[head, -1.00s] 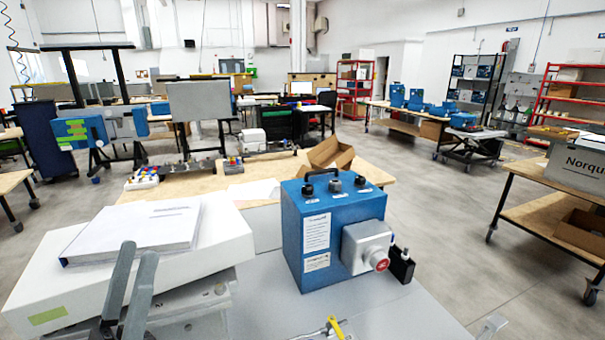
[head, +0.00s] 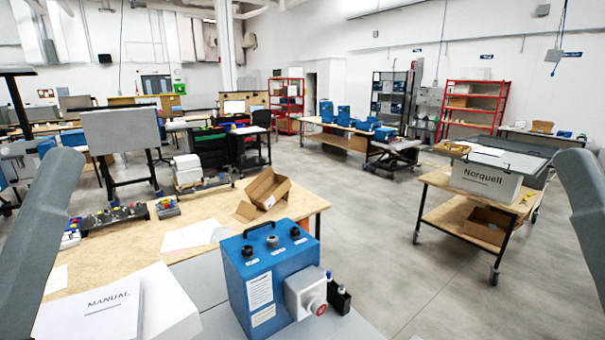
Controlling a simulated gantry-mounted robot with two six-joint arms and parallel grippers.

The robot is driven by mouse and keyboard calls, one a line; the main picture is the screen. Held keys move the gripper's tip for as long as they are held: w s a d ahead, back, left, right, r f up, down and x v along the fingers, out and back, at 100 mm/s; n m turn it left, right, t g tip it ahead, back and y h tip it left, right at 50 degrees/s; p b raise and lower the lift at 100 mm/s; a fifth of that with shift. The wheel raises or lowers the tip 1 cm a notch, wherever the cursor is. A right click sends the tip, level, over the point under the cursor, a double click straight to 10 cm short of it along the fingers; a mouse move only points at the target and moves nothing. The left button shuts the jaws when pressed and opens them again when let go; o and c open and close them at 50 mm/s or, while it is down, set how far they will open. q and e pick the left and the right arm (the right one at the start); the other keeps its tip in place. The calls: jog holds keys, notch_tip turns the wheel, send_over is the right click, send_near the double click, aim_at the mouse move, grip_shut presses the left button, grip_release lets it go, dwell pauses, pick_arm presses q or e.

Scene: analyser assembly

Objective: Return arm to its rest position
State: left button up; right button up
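A grey link of my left arm (head: 38,225) rises along the left edge of the head view. A grey link of my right arm (head: 585,215) stands at the right edge. Neither gripper's fingertips can be made out, so I see no grip on anything. Both arm links are apart from the blue analyser box (head: 262,275), which stands upright at the bottom centre. It has a black handle on top and a grey housing with a red button (head: 306,295) on its right side.
A white manual (head: 100,308) lies at the lower left. Behind the analyser, a wooden bench (head: 195,212) holds an open cardboard box (head: 268,188) and papers. A wheeled table with a Norquell box (head: 484,181) stands right. The floor between is clear.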

notch_tip(320, 180, up, 21)
jog(key=p, duration=1.7)
